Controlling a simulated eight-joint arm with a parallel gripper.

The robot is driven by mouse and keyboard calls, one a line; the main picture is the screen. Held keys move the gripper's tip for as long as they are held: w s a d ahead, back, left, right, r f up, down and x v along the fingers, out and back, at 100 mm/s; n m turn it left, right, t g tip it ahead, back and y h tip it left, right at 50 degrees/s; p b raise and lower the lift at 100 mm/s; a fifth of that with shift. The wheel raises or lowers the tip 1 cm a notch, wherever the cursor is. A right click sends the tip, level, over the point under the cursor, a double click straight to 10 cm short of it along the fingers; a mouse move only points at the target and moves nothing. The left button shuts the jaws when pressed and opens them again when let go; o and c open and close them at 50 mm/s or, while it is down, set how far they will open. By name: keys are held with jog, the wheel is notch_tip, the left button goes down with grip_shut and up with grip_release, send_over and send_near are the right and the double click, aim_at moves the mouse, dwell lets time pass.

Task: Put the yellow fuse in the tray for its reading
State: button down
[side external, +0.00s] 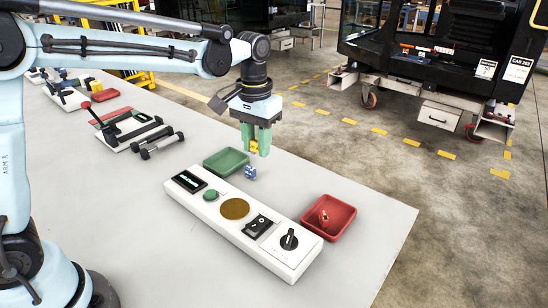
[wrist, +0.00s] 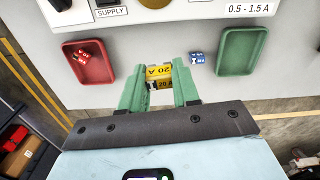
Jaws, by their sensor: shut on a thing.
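My gripper (side external: 256,143) is shut on the yellow fuse (side external: 254,147), which it holds upright above the table. In the wrist view the yellow fuse (wrist: 157,72) sits between the green fingers (wrist: 159,80), and "20 A" is readable on it. The green tray (side external: 207,165) looks empty and lies left of my gripper in the side view; in the wrist view the green tray (wrist: 258,37) is at right. The red tray (side external: 341,230) holds red fuse pieces (side external: 323,218). The reading on the panel's lit display (side external: 189,181) is too small to make out.
A blue fuse (side external: 250,173) stands on the table below my gripper; it also shows in the wrist view (wrist: 197,58). A long white panel (side external: 210,208) with a green button, brass disc, switch and black knob (side external: 289,239) lies beside the trays. Tools lie farther back.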

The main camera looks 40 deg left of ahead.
jog(key=w+a+f+m, duration=0.1)
jog(key=w+a+f, duration=0.1)
jog(key=w+a, duration=0.3)
send_over(233, 159)
notch_tip(233, 159, down, 7)
jog(key=shift+r, duration=0.1)
jog(key=shift+f, duration=2.05)
jog(key=shift+f, duration=0.1)
jog(key=c, duration=0.8)
grip_release()
